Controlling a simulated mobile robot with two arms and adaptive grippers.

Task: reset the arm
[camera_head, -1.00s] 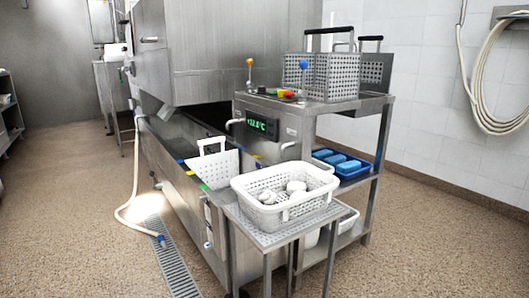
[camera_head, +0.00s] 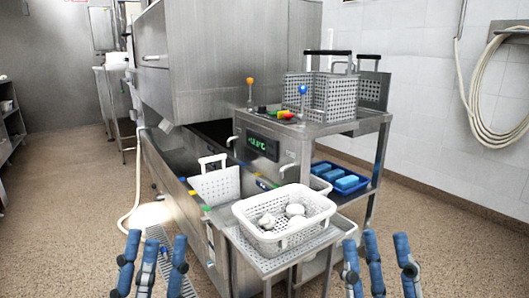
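My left gripper (camera_head: 153,250) shows at the bottom left, in front of the floor and drain grate. Its blue fingers point up and stand apart, with nothing between them. My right gripper (camera_head: 378,250) shows at the bottom right, over the brown floor. Its blue fingers are also spread and empty. Both grippers appear apart from the white perforated basket (camera_head: 283,240), which stands between them in the picture and holds several pale round items. The wrists and the rest of both arms are below the frame.
The basket stands on a perforated metal shelf (camera_head: 262,265) beside a steel machine (camera_head: 225,55). A white perforated panel with a handle (camera_head: 215,187) is in the trough. A grey wire basket (camera_head: 318,95) stands on the upper shelf. Blue blocks lie in a blue tray (camera_head: 340,180). Floor at right is clear.

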